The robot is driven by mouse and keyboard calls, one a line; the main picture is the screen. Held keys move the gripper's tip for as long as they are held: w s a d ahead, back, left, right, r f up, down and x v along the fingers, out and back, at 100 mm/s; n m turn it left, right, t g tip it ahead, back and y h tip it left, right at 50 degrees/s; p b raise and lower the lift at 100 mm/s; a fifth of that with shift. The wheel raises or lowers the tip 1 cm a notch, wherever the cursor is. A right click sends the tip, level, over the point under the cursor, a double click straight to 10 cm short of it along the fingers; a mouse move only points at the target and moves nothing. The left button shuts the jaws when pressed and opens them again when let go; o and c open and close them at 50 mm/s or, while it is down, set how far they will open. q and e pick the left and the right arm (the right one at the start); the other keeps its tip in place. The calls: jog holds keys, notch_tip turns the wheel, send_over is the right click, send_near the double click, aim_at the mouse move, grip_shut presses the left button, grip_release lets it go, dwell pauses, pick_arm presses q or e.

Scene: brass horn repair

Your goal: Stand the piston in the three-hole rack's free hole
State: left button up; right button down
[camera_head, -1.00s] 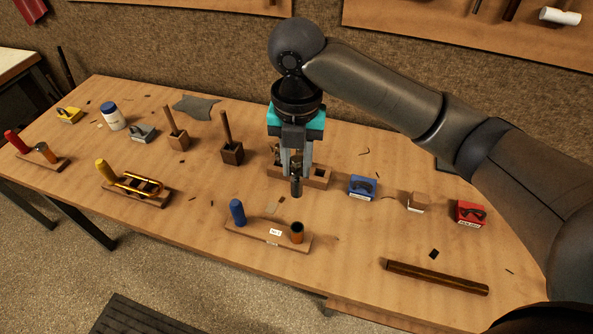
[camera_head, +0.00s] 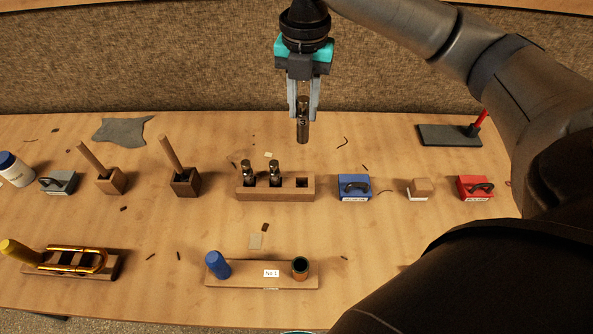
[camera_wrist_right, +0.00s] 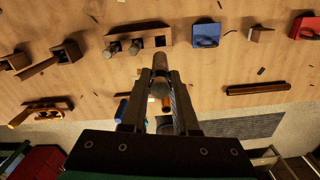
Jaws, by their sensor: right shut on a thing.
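The three-hole rack (camera_head: 276,195) is a wooden block in the middle of the table. Dark metal pistons stand in its left hole (camera_head: 247,172) and middle hole (camera_head: 275,174); the right hole (camera_head: 303,182) is free. My right gripper (camera_head: 303,104) is shut on a grey metal piston (camera_head: 303,130), which hangs upright. In the head view it appears above the rack's right end, apart from it. In the right wrist view, the held piston (camera_wrist_right: 160,62) is between the fingers, just below the rack (camera_wrist_right: 153,35) in the picture. My left gripper is in neither view.
A blue block with a handle (camera_head: 354,188) stands right of the rack, then a small wooden block (camera_head: 420,188) and a red one (camera_head: 475,188). A dark wooden holder with a stick (camera_head: 185,182) stands left. A labelled stand (camera_head: 243,275) with a blue cylinder lies in front.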

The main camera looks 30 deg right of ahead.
aim_at(304, 142)
jog(key=f, duration=0.3)
jog(key=f+b, duration=0.1)
jog(key=f, duration=0.1)
jog(key=shift+s+f, duration=0.15)
jog(key=shift+s, duration=0.1)
notch_tip(304, 142, down, 5)
jog(key=shift+f+b, duration=0.15)
jog(key=shift+b, duration=0.4)
jog(key=shift+w+f, duration=0.1)
jog(key=shift+f, duration=0.5)
notch_tip(304, 142, down, 5)
jog(key=shift+f+b, duration=0.1)
jog(key=shift+b, duration=0.65)
jog(key=shift+f, duration=0.2)
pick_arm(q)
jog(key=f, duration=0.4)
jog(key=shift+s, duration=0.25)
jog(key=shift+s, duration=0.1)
pick_arm(e)
jog(key=c, duration=0.7)
grip_release()
jog(key=shift+f, duration=0.1)
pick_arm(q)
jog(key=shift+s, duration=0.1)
